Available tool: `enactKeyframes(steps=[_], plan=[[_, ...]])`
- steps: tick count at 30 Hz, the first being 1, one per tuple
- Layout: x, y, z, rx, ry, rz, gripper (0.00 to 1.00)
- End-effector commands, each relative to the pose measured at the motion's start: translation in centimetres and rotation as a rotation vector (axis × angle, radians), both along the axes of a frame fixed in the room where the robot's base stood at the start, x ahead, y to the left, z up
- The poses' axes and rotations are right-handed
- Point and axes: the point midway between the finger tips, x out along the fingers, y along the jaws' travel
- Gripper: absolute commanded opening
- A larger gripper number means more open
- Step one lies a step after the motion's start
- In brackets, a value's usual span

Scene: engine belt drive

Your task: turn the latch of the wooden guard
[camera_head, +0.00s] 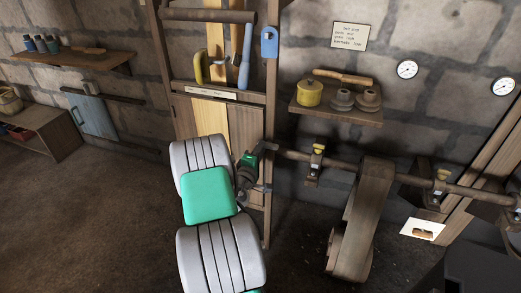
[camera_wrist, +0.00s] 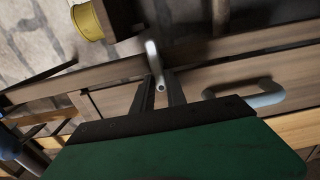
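The wooden guard (camera_head: 246,128) is a framed, panelled wooden piece against the stone wall, right behind my arm in the head view. Its planks also fill the middle of the wrist view (camera_wrist: 112,100). A grey bent metal lever (camera_wrist: 153,52), which looks like the latch, stands out from the guard's upper rail, its lower end between my fingers. My gripper (camera_wrist: 160,80) has two dark fingers, one on each side of the lever, apart; contact cannot be told. In the head view my gripper (camera_head: 268,148) is at the guard's right post, and the latch cannot be made out.
A grey curved handle (camera_wrist: 262,92) sits on the guard right of my fingers. A yellow pot (camera_head: 309,93) stands on a wall shelf (camera_head: 335,112) to the right. Floor at left is clear.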

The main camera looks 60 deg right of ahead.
Motion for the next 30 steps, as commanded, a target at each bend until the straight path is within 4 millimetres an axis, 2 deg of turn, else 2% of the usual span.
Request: enactKeyframes(steps=[1, 7, 15, 17, 24, 27, 30], plan=[[0.0, 0.0, -0.1, 0.001, 0.000, 0.000, 0.22], [0.0, 0.0, 0.0, 0.000, 0.000, 0.000, 0.37], [0.0, 0.3, 0.0, 0.000, 0.000, 0.000, 0.37], [0.0, 1.0, -0.1, 0.000, 0.001, 0.002, 0.37], [-0.7, 5.8, -0.2, 0.000, 0.001, 0.005, 0.37], [-1.0, 7.1, -0.1, 0.000, 0.001, 0.002, 0.37], [-1.2, 7.7, 0.0, 0.000, 0.000, 0.001, 0.37]])
